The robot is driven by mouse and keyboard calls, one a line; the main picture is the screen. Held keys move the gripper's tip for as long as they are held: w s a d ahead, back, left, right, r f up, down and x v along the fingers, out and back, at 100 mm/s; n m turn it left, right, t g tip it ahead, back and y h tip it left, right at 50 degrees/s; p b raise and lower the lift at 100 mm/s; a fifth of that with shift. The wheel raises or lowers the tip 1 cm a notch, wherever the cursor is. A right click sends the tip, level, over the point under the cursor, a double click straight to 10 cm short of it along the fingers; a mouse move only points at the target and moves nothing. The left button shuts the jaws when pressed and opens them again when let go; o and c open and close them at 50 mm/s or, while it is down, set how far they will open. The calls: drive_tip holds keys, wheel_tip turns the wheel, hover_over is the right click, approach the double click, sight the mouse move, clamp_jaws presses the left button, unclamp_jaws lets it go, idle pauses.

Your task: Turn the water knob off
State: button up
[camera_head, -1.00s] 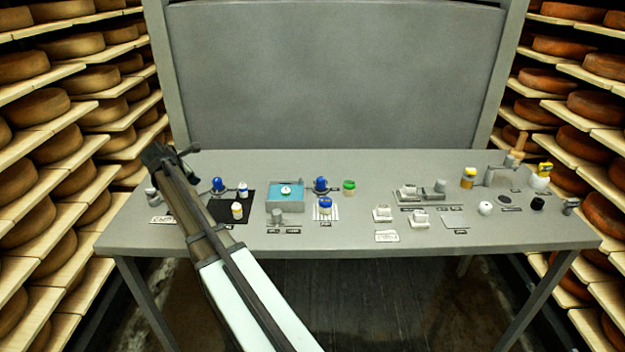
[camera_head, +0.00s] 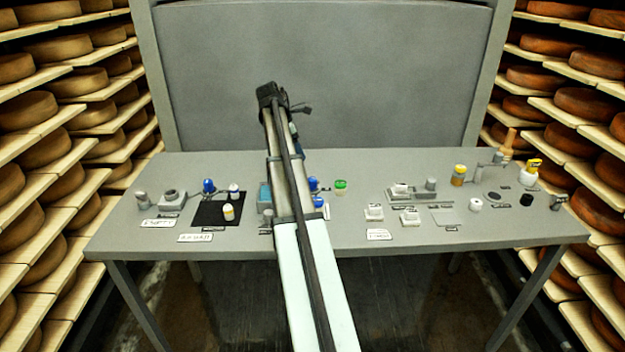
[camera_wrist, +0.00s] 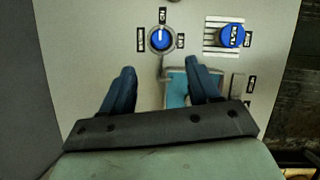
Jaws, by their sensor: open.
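The blue round knob (camera_wrist: 160,38) sits in the upper middle of the wrist view, with small labels around it and a white pointer mark toward the top of the picture. In the head view the blue knob (camera_head: 313,184) shows just right of my arm, partly hidden by it. My gripper (camera_wrist: 163,80) is open and empty, its two dark blue fingers apart, with the knob beyond the fingertips and between their lines. In the head view the gripper end (camera_head: 271,95) is raised above the table. The label wording is too small to read surely.
A teal basin (camera_wrist: 177,90) lies below the fingers, mostly hidden by my arm in the head view. A blue-capped jar (camera_wrist: 232,36) stands on a striped pad to the right. A black mat (camera_head: 205,214) is left; several small items stand right on the grey table (camera_head: 350,240).

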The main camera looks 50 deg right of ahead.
sight(313, 178)
drive_tip(key=x, duration=1.3)
drive_tip(key=shift+f, duration=0.35)
drive_tip(key=shift+c, duration=0.2)
drive_tip(key=c, duration=1)
drive_tip(key=shift+d+m, duration=0.1)
drive_tip(key=shift+m, duration=0.3)
drive_tip(key=m, duration=0.2)
drive_tip(key=m+g+y, duration=0.1)
drive_tip(key=m, duration=0.1)
drive_tip(key=shift+m+y, duration=0.3)
drive_tip(key=m+y, duration=0.1)
drive_tip(key=m, duration=0.2)
drive_tip(key=m+g+y, duration=0.1)
drive_tip(key=m, duration=0.2)
drive_tip(key=shift+m+y, duration=0.3)
